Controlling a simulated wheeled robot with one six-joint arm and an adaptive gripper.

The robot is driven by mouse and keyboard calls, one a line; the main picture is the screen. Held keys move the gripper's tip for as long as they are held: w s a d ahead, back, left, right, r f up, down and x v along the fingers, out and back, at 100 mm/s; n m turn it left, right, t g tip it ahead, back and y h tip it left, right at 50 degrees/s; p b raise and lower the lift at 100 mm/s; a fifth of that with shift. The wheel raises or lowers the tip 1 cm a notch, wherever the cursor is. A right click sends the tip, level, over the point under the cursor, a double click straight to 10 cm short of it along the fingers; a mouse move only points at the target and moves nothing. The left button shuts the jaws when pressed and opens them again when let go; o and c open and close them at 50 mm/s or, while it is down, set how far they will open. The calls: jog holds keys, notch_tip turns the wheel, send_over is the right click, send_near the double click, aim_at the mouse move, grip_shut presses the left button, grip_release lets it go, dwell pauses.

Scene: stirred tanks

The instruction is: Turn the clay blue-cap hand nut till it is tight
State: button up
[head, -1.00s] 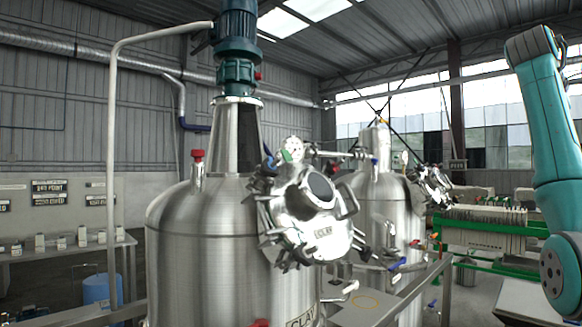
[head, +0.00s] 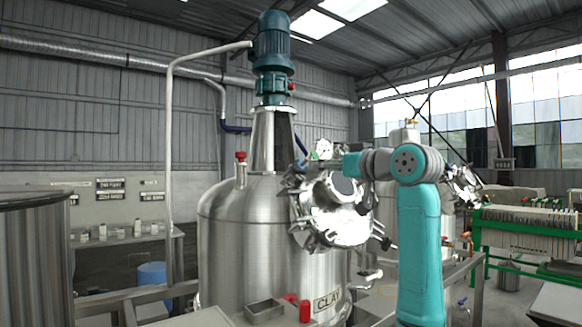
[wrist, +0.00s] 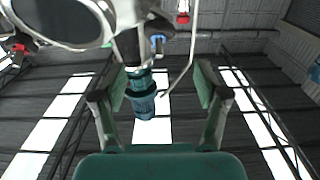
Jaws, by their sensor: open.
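The clay tank (head: 262,225) is a steel vessel with a CLAY plate and a round, tilted lid (head: 335,222) ringed by clamps and hand nuts. A small blue cap also shows in the wrist view (wrist: 157,39), beyond the fingers and beside the lid. My gripper (wrist: 160,82) is open, with nothing between its fingers. In the head view its end is near the lid's upper right, not clearly visible. I cannot tell the nut's tightness.
The lid's sight glass (wrist: 62,18) fills the wrist view's upper left. A pressure gauge (head: 323,149) stands above the lid. The blue-green stirrer motor (head: 271,45) tops the tank. A red-capped nozzle (head: 241,165) is at left. A second tank stands behind my arm.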

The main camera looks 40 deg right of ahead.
aim_at(304, 166)
jog(key=w, duration=1)
jog(key=shift+w, duration=0.15)
jog(key=c, duration=1.2)
